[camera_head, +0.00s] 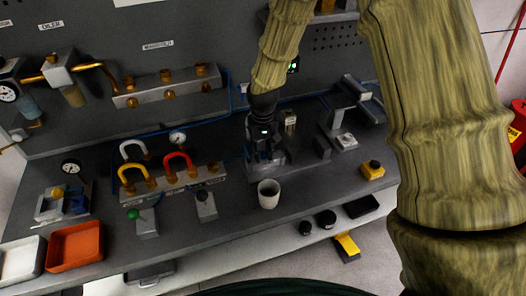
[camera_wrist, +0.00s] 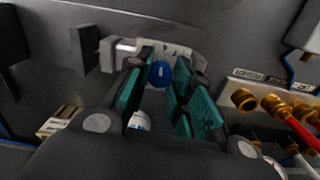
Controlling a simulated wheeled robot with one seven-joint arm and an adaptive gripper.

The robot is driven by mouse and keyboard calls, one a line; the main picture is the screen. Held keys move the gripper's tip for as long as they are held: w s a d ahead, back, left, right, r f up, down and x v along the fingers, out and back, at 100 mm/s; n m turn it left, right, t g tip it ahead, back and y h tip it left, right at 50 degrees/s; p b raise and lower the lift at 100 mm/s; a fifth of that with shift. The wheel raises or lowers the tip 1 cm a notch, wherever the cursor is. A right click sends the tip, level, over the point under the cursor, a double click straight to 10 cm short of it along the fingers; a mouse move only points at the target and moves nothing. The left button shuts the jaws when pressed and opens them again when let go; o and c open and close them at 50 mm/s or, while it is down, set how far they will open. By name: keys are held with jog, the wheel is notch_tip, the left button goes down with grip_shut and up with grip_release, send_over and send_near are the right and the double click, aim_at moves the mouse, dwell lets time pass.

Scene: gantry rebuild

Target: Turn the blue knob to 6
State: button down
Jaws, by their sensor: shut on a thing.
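The blue knob (camera_wrist: 159,74) shows in the wrist view between the teal-padded fingers of my gripper (camera_wrist: 164,68), which is shut on it. A pale dial plate (camera_wrist: 172,50) with dark marks sits behind the knob, partly covered by the fingers. The marks are too small to read, so I cannot tell the knob's setting. In the head view my gripper (camera_head: 264,152) points down at the back middle of the bench, and it hides the knob there.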

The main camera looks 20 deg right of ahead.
aim_at(263, 153)
jog(key=shift+w+r+m, duration=0.1)
jog(key=shift+m, duration=0.4)
jog(key=c, duration=1.2)
grip_release()
notch_tip(263, 153, up, 12)
jog(key=shift+d, duration=0.1)
